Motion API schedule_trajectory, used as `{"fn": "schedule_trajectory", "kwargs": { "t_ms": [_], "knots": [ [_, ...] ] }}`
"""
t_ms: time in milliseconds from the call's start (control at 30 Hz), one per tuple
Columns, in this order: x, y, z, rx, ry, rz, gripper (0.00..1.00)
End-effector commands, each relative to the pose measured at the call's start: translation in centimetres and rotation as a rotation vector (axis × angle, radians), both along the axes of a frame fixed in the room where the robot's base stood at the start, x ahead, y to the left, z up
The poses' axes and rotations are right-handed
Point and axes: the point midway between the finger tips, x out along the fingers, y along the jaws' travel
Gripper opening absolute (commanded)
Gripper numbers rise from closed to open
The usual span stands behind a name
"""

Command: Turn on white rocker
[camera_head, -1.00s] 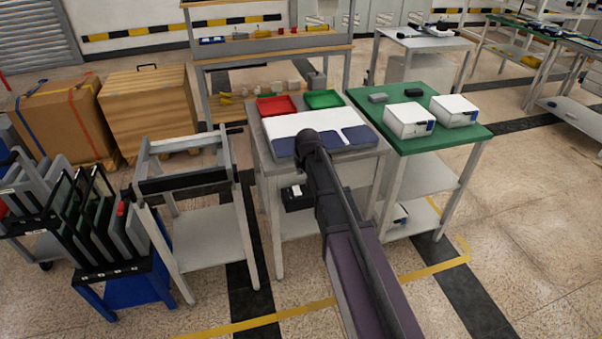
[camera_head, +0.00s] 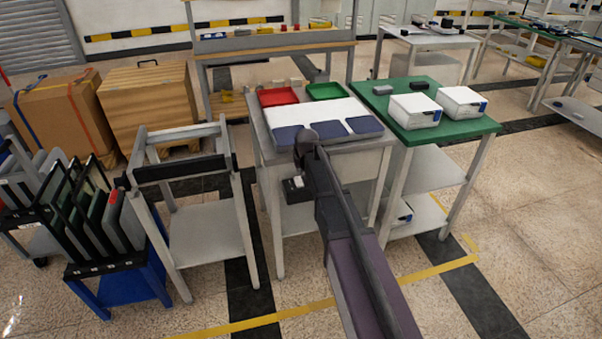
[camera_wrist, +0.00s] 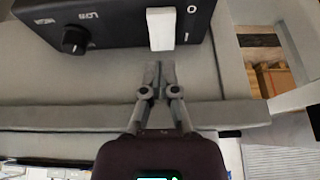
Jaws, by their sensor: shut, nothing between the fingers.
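The white rocker (camera_wrist: 160,28) sits on the front of a black control box (camera_wrist: 112,22) at the top of the wrist view, with "O" and line marks beside it. Which way it is tipped I cannot tell. My gripper (camera_wrist: 158,66) is shut and empty, its fingertips just below the rocker in the picture, with a small gap showing. In the head view the black box (camera_head: 291,196) hangs under the front of the grey table, left of my arm. A small white patch on it seems to be the rocker. My fingers are hidden there behind my arm.
A black knob (camera_wrist: 74,40) is on the same box, left of the rocker. The grey table (camera_head: 262,145) carries red and green trays and blue pads. A green-topped table (camera_head: 470,127) stands right, a grey frame stand (camera_head: 205,232) left. The floor in front is clear.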

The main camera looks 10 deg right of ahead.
Motion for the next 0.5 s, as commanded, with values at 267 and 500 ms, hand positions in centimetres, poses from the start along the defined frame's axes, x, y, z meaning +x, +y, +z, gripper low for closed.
{"fn": "schedule_trajectory", "kwargs": {
  "t_ms": [267, 500],
  "knots": [
    [1.0, 0.2, -2.5, 0.000, 0.000, 0.000, 0.00],
    [1.5, 0.2, -3.5, 0.000, 0.000, 0.000, 0.00]
  ]
}}
